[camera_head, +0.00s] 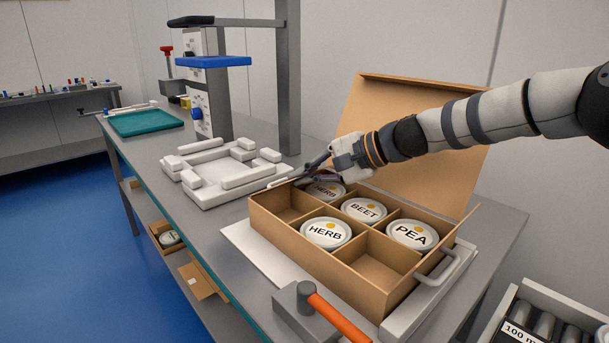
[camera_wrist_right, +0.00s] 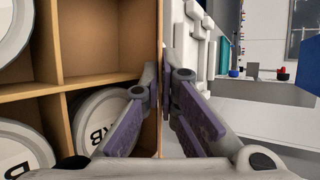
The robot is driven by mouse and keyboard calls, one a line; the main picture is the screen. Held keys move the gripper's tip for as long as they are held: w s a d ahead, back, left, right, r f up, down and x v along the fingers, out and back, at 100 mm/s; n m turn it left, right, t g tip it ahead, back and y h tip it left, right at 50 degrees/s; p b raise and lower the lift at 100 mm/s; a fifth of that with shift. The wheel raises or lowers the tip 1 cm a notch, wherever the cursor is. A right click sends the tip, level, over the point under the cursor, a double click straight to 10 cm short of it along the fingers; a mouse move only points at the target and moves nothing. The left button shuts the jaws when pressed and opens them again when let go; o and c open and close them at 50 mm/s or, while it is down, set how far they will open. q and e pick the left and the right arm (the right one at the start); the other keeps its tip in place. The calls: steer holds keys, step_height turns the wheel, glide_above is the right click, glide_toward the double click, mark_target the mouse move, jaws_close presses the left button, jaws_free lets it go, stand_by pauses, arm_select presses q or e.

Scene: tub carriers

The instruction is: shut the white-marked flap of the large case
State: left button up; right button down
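The large case (camera_head: 318,264) is an open cardboard box with compartments, on the bench. A wide brown flap (camera_head: 380,105) stands up at its back. My right gripper (camera_head: 305,177) is at the case's far left corner, its fingers partly apart. In the right wrist view the gripper (camera_wrist_right: 161,85) straddles a thin brown panel (camera_wrist_right: 161,30), one finger on the compartment side and one outside. A narrow pale strip (camera_head: 283,181) shows beside the fingers; I cannot tell whether it is the white mark. Firm contact is not clear. My left gripper is out of view.
Round tubs, such as PEA (camera_head: 412,234) and BEET (camera_head: 363,210), fill several compartments. A white fixture (camera_head: 222,175) stands close left, with a grey post (camera_head: 288,80) behind.

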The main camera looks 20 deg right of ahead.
steer(key=shift+s+f+t, duration=0.1)
steer(key=shift+f+t, duration=0.3)
steer(key=shift+f, duration=0.15)
steer(key=shift+s+d+f+t+y+b, duration=0.1)
steer(key=shift+f+t+y+b, duration=0.45)
steer(key=shift+b, duration=0.4)
steer(key=shift+s+r+n, duration=0.1)
steer(key=shift+r+n, duration=0.1)
steer(key=shift+n, duration=0.1)
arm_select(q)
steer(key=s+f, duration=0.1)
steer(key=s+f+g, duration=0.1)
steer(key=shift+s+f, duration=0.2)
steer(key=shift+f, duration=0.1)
arm_select(e)
steer(key=shift+r, duration=0.3)
steer(key=c, duration=2.1)
jaws_free()
steer(key=shift+c, duration=0.2)
